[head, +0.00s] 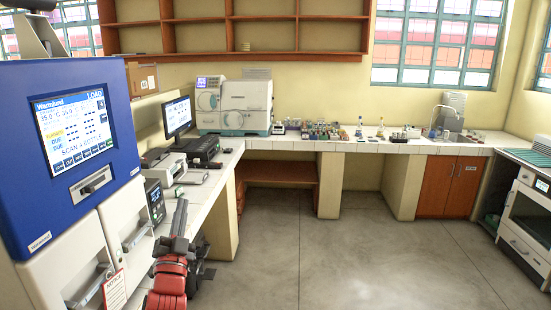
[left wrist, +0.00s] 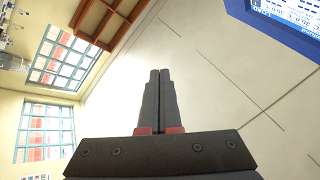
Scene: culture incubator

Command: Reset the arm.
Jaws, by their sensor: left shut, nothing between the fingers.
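My left gripper (head: 181,215) is at the lower left of the head view, at the end of my red and black arm. It is raised in front of the left counter and the white incubator doors. In the left wrist view its two dark fingers (left wrist: 159,78) lie side by side, shut, with nothing between them. The blue culture incubator (head: 65,150) stands at the left with its screen (head: 75,130) lit. It also shows in the upper right of the left wrist view (left wrist: 270,30). My right gripper is not in view.
A tiled counter (head: 290,146) runs along the left and back walls. It holds a monitor (head: 178,116), a white bench machine (head: 234,105) and several small lab items. A white appliance (head: 525,225) stands at the right. The grey floor (head: 350,260) in the middle is clear.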

